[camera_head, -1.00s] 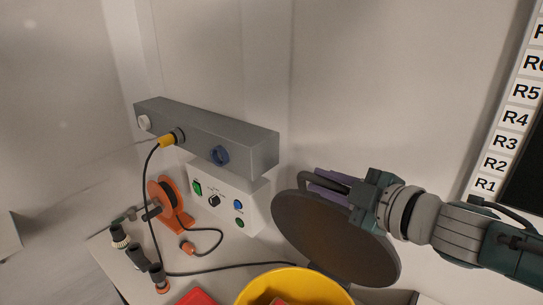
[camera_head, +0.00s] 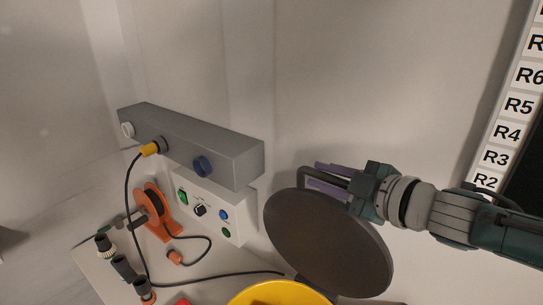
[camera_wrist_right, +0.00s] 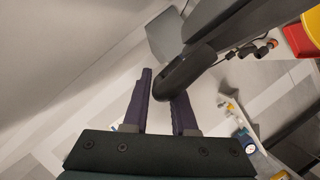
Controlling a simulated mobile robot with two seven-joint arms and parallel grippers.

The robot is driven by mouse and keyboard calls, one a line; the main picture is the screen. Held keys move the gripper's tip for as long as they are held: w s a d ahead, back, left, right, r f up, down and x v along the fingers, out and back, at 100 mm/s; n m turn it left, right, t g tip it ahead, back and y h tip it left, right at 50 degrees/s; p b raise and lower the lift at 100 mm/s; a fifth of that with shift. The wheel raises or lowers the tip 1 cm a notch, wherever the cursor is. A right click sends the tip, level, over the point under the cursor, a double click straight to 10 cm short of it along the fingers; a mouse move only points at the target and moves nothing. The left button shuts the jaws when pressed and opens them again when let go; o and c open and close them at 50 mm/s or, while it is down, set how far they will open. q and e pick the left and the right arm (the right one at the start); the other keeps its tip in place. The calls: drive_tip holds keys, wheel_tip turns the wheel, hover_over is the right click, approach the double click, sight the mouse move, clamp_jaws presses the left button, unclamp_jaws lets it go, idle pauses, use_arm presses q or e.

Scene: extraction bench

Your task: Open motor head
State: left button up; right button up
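The motor head shows as a large dark round disc (camera_head: 328,243), tilted up steeply above the yellow bowl (camera_head: 278,293). A dark bar-like handle (camera_head: 312,170) stands at its upper edge. My right gripper (camera_head: 325,175), with purple fingers, is at this handle behind the disc's upper edge. In the right wrist view the purple fingers (camera_wrist_right: 163,88) are clearly apart. The dark rounded bar (camera_wrist_right: 186,70) reaches in between and beside their tips; contact cannot be told. The disc hides part of the machine below it. My left gripper is out of view.
A grey wall box (camera_head: 190,145) with a yellow plug and a white control box (camera_head: 215,210) stand left of the disc. An orange cable reel (camera_head: 155,210), a black cable and several dark fittings (camera_head: 122,268) lie on the bench at left. A labelled board (camera_head: 505,130) is at right.

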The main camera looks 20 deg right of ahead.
drive_tip(key=o, duration=0.3)
drive_tip(key=shift+o, duration=0.2)
drive_tip(key=shift+s+d+r, duration=0.1)
drive_tip(key=shift+s+d, duration=0.05)
drive_tip(key=shift+s, duration=0.25)
drive_tip(key=p+v, duration=0.1)
drive_tip(key=v, duration=0.8)
